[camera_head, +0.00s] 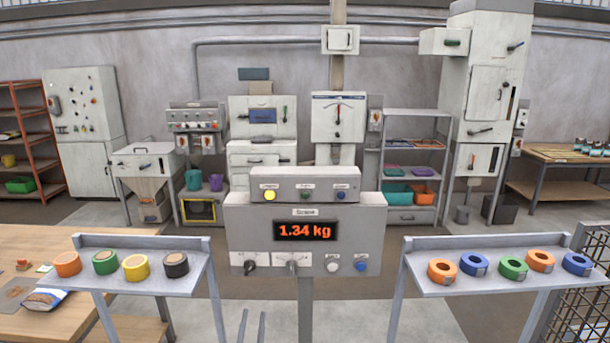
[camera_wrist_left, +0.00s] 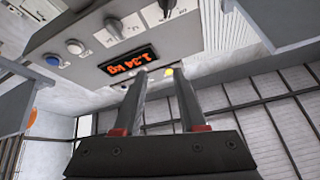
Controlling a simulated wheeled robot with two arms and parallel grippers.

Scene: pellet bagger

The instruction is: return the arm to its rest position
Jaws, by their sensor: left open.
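My left gripper (camera_head: 251,322) shows at the bottom of the head view as two thin grey fingers, apart and with nothing between them. They stand in front of and below the scale console (camera_head: 240,220), left of its post. In the left wrist view the same gripper (camera_wrist_left: 160,78) points toward the console (camera_wrist_left: 75,28), whose display reads 1.34 kg. In that picture the fingertips overlap the lower edge of the console; I cannot tell the exact gap. The rest of my left arm is hidden below the head view. My right gripper is not in view.
A left shelf (camera_head: 150,284) holds several tape rolls. A right shelf (camera_head: 480,288) holds more rolls. A wooden table (camera_head: 75,240) stands at far left and wire mesh (camera_head: 590,300) at right. Open floor (camera_head: 440,318) lies between the console post and the right shelf.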

